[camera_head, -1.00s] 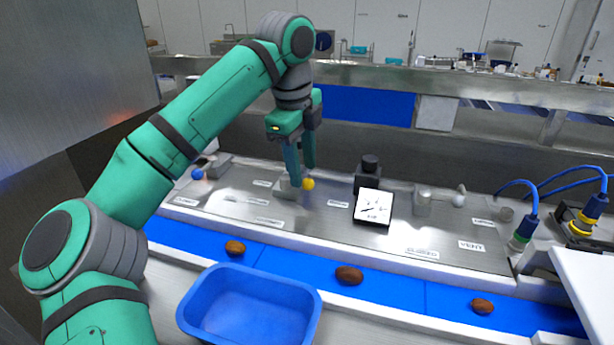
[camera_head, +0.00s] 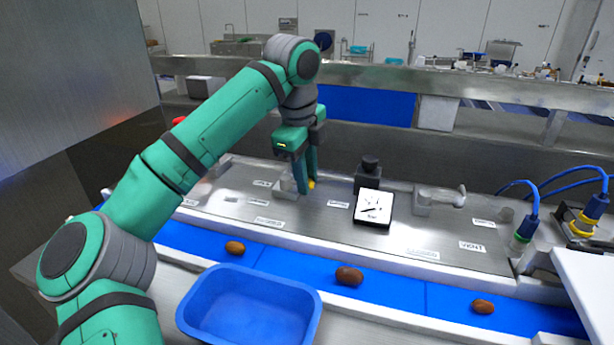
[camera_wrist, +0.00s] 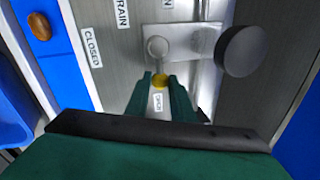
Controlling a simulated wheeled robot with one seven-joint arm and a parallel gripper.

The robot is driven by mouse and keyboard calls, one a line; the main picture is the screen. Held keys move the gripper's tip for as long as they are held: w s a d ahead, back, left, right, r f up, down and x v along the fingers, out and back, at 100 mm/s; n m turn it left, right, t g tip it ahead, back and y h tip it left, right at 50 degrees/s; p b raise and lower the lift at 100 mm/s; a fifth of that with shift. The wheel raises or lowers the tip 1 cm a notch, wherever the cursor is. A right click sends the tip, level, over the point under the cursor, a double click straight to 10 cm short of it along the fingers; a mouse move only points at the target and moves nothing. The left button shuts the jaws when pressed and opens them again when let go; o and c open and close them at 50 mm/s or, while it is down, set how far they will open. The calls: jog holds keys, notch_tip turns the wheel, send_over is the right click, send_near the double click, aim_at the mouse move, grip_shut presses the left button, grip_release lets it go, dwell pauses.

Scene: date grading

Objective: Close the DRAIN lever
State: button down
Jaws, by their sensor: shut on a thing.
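The DRAIN lever has a yellow knob (camera_wrist: 160,80) and a pale round pivot (camera_wrist: 157,47) on a metal mount. In the wrist view, the lever points from the pivot toward the OPEN label (camera_wrist: 158,102). The CLOSED label (camera_wrist: 91,47) lies to the left, and the DRAIN label (camera_wrist: 122,12) is partly cut off at the top. My gripper (camera_wrist: 159,82) is shut on the yellow knob. In the head view, my gripper (camera_head: 309,185) is down at the metal panel, and its fingers hide most of the knob (camera_head: 312,184).
A block with a black cylinder and a white dial (camera_head: 373,206) stands just right of my gripper. Another lever (camera_head: 440,195) is farther right. In front runs a blue belt (camera_head: 400,285) with several brown dates, then a blue bin (camera_head: 250,305).

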jog(key=shift+a, duration=0.1)
jog(key=m, duration=0.2)
jog(key=s+a+m, duration=0.1)
jog(key=s+m, duration=0.1)
jog(key=m, duration=0.1)
jog(key=shift+a+m+g+h, duration=0.3)
jog(key=shift+g+h, duration=0.1)
jog(key=m, duration=0.1)
jog(key=a+m, duration=0.1)
jog(key=m, duration=0.2)
jog(key=shift+s+a+g, duration=0.35)
jog(key=shift+g, duration=0.05)
jog(key=m, duration=0.1)
jog(key=a+m, duration=0.1)
jog(key=m, duration=0.2)
jog(key=shift+s+a+g, duration=0.1)
jog(key=shift+a+g, duration=0.15)
jog(key=shift+g, duration=0.15)
jog(key=shift+w+a+m+g, duration=0.15)
jog(key=shift+a+m, duration=0.25)
jog(key=shift+m, duration=0.65)
jog(key=shift+w+a+m+g, duration=0.15)
jog(key=shift+a+m, duration=0.25)
jog(key=shift+m, duration=0.65)
jog(key=shift+s, duration=0.1)
jog(key=c, duration=1.5)
grip_release()
jog(key=shift+c, duration=0.2)
